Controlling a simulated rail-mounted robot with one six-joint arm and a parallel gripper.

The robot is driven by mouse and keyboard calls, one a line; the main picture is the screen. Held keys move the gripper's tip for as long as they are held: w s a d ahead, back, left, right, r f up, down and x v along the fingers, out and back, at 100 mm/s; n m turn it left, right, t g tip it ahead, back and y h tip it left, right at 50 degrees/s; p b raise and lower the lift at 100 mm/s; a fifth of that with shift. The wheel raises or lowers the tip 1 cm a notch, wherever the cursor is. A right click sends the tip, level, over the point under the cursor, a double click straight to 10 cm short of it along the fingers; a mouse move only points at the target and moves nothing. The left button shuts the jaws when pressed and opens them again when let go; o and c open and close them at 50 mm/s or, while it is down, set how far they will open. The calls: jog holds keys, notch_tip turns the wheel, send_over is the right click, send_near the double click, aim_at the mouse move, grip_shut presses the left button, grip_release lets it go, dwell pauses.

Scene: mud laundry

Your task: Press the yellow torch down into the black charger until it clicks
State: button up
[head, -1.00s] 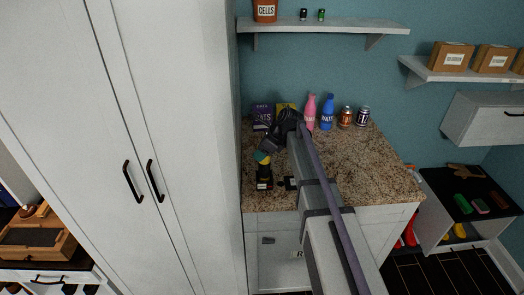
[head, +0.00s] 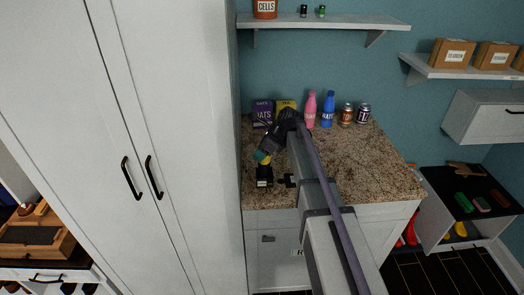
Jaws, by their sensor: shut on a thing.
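My gripper (head: 264,157) is over the left front part of the granite counter, pointing down. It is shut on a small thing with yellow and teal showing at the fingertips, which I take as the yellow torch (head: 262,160). The black charger (head: 264,181) stands on the counter just below, with a pale mark on its front. The torch and charger overlap in this view. I cannot tell whether the torch is seated in the charger. My wrist hides part of the torch.
A small black item (head: 290,181) lies right of the charger. A purple box (head: 262,113), a yellow box, a pink bottle (head: 311,108), a blue bottle (head: 328,109) and two cans stand at the back. A tall white cabinet (head: 190,120) borders the counter's left. The counter's right side is clear.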

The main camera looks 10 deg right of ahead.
jog(key=o, duration=1.4)
jog(key=p+v, duration=0.9)
jog(key=v, duration=0.2)
jog(key=shift+f, duration=0.1)
